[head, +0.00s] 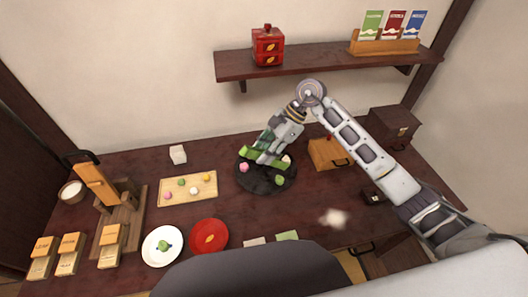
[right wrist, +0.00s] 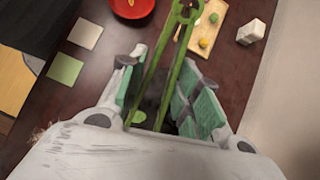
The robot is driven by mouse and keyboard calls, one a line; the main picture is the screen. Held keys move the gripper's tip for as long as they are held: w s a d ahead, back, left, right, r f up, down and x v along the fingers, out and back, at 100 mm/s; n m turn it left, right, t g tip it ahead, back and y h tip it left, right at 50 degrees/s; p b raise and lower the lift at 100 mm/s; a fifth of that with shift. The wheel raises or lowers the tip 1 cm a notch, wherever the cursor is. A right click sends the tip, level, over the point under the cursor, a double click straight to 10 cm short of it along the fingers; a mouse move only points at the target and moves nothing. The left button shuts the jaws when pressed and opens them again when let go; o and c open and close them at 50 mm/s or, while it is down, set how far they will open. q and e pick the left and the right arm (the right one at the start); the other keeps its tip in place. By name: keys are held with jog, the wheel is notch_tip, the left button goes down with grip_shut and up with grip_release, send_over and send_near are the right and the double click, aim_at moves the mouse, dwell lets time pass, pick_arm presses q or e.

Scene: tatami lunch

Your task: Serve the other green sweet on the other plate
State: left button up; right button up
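My right gripper (head: 265,152) is over the dark round tray (head: 242,184), pointing down. Its padded fingers (right wrist: 160,95) sit on either side of green tongs (right wrist: 185,50), which appear gripped between them. A green sweet (head: 279,180) lies on the tray beside the gripper, with a pink sweet (head: 244,167) and a white one (head: 287,158) nearby. A bright green patch near the tongs' lower end in the right wrist view may be a sweet. The white plate (head: 150,253) holds a green sweet (head: 164,245). The red plate (head: 209,222) shows only a gold leaf mark. My left gripper is not in view.
A wooden board (head: 206,193) with several small sweets lies left of the tray. A white cube-like object (head: 178,154) stands behind it. A wooden box (head: 325,153) is right of the tray, and a shelf (head: 330,66) hangs above. Wooden stands fill the left side.

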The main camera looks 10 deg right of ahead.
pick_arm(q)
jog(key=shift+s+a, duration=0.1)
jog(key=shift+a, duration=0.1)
pick_arm(e)
jog(key=shift+f, duration=0.25)
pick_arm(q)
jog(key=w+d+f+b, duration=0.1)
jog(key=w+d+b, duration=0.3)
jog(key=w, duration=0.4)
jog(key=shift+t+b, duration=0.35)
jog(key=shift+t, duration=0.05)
pick_arm(e)
notch_tip(320, 180, down, 9)
dwell(0.4)
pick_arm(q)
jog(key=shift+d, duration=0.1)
pick_arm(e)
jog(key=shift+f, duration=0.2)
